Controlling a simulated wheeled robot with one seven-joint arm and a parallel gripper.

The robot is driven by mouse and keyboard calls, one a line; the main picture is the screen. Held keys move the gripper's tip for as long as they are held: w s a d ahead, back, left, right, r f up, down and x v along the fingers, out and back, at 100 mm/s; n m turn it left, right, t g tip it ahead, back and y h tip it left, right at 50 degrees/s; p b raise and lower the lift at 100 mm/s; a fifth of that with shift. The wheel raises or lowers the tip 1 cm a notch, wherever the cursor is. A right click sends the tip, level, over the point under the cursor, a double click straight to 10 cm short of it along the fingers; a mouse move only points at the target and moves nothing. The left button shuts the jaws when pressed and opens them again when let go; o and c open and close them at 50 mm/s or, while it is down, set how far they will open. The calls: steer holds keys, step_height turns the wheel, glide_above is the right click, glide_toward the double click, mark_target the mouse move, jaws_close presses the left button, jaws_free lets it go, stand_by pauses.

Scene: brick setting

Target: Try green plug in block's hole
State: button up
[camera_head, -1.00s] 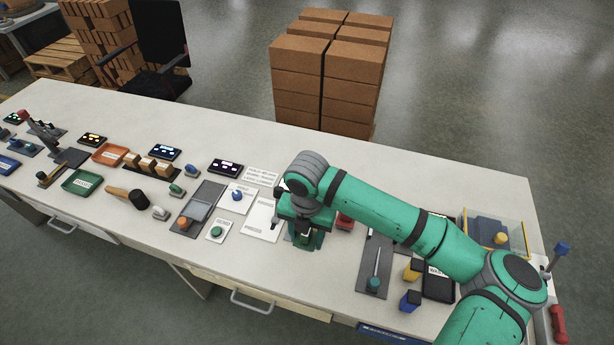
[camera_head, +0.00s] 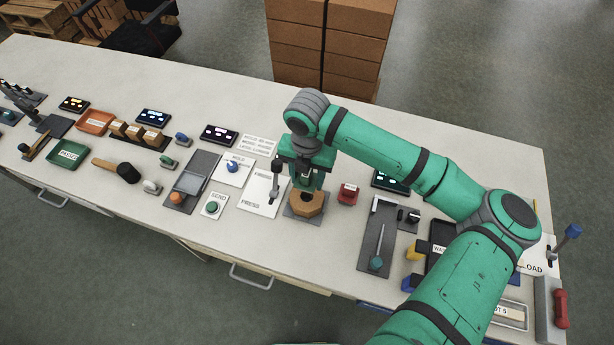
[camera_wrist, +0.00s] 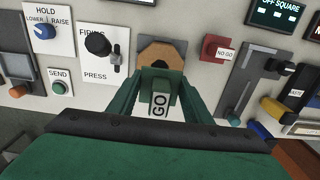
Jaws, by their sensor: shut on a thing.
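My gripper (camera_head: 306,183) is shut on the green plug (camera_wrist: 159,101), which carries a GO label and shows between the fingers in the wrist view. The tan, many-sided block (camera_head: 305,206) sits on a grey plate right below my gripper. It also shows in the wrist view (camera_wrist: 147,52) just beyond the fingertips. The block's dark hole (camera_wrist: 160,64) is partly hidden by the fingers and plug. The plug appears to be over the near part of the block; I cannot tell whether its tip touches the hole.
A red NO GO plug (camera_head: 347,194) stands close to the right of the block. A press panel with a black-knobbed lever (camera_head: 275,180) stands close on the left. A grey slide fixture (camera_head: 377,235) lies further right. The table's front strip below the block is clear.

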steer(key=shift+f, duration=2.5)
steer(key=shift+s+f, duration=0.1)
steer(key=shift+f, duration=0.6)
stand_by(1.1)
steer(key=shift+r, duration=2.7)
steer(key=shift+f, duration=0.1)
